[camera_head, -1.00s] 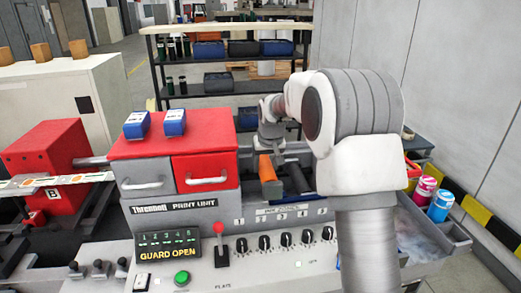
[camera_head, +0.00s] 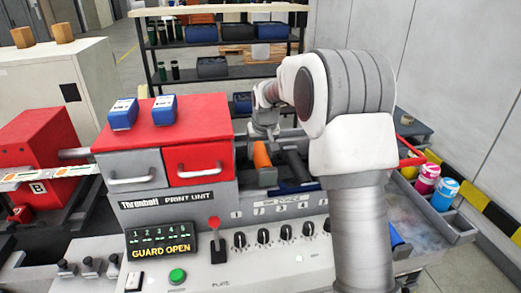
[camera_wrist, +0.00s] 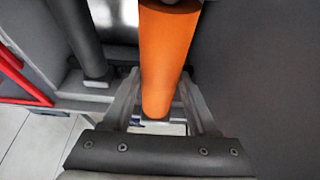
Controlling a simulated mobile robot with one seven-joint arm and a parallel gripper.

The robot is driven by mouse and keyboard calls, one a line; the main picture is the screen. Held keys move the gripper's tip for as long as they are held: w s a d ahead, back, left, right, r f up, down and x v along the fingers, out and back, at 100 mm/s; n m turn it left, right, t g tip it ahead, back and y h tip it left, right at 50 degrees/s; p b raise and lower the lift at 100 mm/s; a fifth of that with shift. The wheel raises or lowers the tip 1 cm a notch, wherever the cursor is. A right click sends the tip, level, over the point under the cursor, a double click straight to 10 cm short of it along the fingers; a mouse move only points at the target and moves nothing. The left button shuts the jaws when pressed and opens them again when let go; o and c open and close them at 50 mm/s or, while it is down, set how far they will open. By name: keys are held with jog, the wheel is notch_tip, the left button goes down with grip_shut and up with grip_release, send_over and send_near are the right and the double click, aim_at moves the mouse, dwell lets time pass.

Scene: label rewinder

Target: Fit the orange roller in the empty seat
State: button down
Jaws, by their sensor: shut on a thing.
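The orange roller (camera_head: 262,155) is in the bay of the print unit (camera_head: 180,205), just right of the red drawer (camera_head: 198,163). My gripper (camera_wrist: 160,85) is shut on the roller, with a finger on each side of it in the wrist view. The empty seat cannot be made out clearly, and whether the roller's ends touch any support is hidden.
A grey wall (camera_wrist: 255,80) stands close to the roller in the wrist view, with a dark roller (camera_wrist: 75,35) on the other side. A red bar (camera_wrist: 20,80) is at the left. Pink (camera_head: 427,178) and blue (camera_head: 445,194) containers stand at the head view's right.

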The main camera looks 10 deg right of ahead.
notch_tip(320, 180, down, 7)
jog(key=b, duration=0.4)
jog(key=shift+r, duration=0.2)
jog(key=shift+w+f, duration=0.1)
jog(key=shift+f, duration=0.15)
dwell(0.5)
jog(key=shift+c, duration=0.6)
grip_release()
jog(key=shift+f, duration=0.2)
jog(key=b+v, duration=0.2)
jog(key=v, duration=1.5)
jog(key=shift+s+r, duration=0.3)
jog(key=s+r, duration=0.3)
jog(key=s, duration=1.5)
jog(key=shift+t, duration=0.6)
jog(key=s+f, duration=0.2)
jog(key=s, duration=0.3)
jog(key=s+f, duration=0.2)
jog(key=s, duration=0.3)
jog(key=s+f, duration=0.3)
jog(key=s, duration=0.2)
